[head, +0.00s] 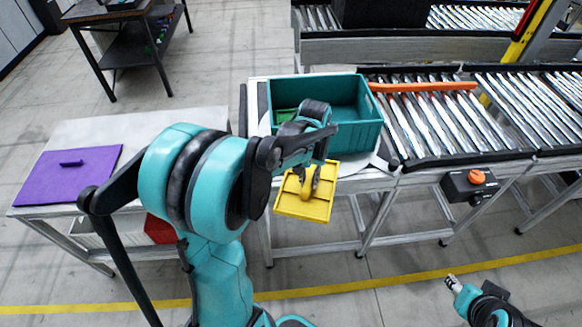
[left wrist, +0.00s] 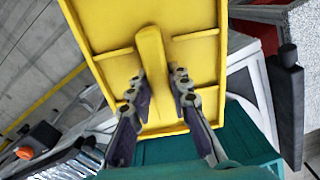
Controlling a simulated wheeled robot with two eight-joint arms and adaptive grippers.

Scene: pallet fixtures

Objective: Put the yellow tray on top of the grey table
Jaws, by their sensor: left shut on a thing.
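The yellow tray (head: 290,207) hangs tilted in the air in front of the conveyor's near edge in the head view. My left gripper (head: 310,181) is shut on its raised middle bar. In the left wrist view the tray (left wrist: 205,18) fills the upper middle, and the fingers of my left gripper (left wrist: 159,86) stand on both sides of the bar. The grey table (head: 115,130) is at the left, partly hidden behind my left arm, with a purple tray (head: 65,178) flat on its left part. My right gripper (head: 451,283) is low at the bottom right; its finger state is unclear.
A teal crate (head: 345,136) with something green inside stands behind the tray at the conveyor's end. The roller conveyor (head: 450,125) runs right, with an orange bar (head: 425,87) across it. A red bin (head: 159,230) sits under the grey table. Its top right of the purple tray looks bare.

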